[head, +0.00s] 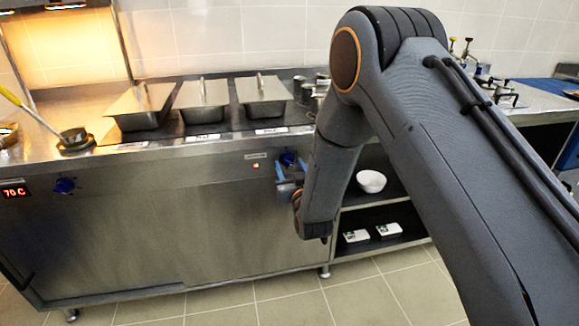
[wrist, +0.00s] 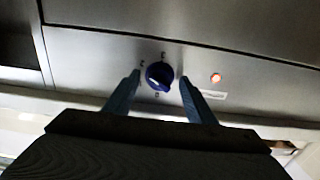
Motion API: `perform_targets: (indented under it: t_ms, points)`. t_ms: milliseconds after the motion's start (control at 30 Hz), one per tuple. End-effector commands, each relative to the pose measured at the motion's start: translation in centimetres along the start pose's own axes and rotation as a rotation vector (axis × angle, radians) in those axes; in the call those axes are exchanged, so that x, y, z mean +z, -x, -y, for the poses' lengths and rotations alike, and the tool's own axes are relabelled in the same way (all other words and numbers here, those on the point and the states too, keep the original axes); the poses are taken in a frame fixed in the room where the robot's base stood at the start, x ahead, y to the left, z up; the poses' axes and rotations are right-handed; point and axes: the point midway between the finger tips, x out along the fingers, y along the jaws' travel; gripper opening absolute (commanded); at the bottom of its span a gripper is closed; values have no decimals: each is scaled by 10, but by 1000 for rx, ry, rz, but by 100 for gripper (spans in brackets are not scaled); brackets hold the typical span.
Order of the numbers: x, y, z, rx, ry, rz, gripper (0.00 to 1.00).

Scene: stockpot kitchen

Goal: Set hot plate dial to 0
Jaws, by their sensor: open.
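The hot plate dial (wrist: 159,76) is a round blue knob on the steel front panel, with small marks around it in the wrist view. In the head view the dial (head: 288,159) shows just beyond my gripper (head: 289,176), partly hidden by it. My gripper (wrist: 157,95) is open, with one blue finger on each side of the dial. I cannot tell whether the fingers touch it. A lit red-orange lamp (wrist: 216,78) sits beside the dial; it also shows in the head view (head: 256,165). The dial's exact setting is too small to read.
Another blue dial (head: 65,185) sits at the left beside a red display (head: 14,191) reading 70 C. Lidded steel pans (head: 204,100) stand on the counter above. A shelf at the right holds a white bowl (head: 371,181) and small white boxes (head: 389,230). The tiled floor in front is clear.

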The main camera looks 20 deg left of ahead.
Motion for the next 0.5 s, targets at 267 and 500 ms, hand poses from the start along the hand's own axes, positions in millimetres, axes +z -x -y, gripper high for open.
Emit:
perform_targets:
  t_ms: [267, 500]
  points:
    - [0, -7, 0, 0, 0, 1, 50]
    - [0, -7, 0, 0, 0, 1, 27]
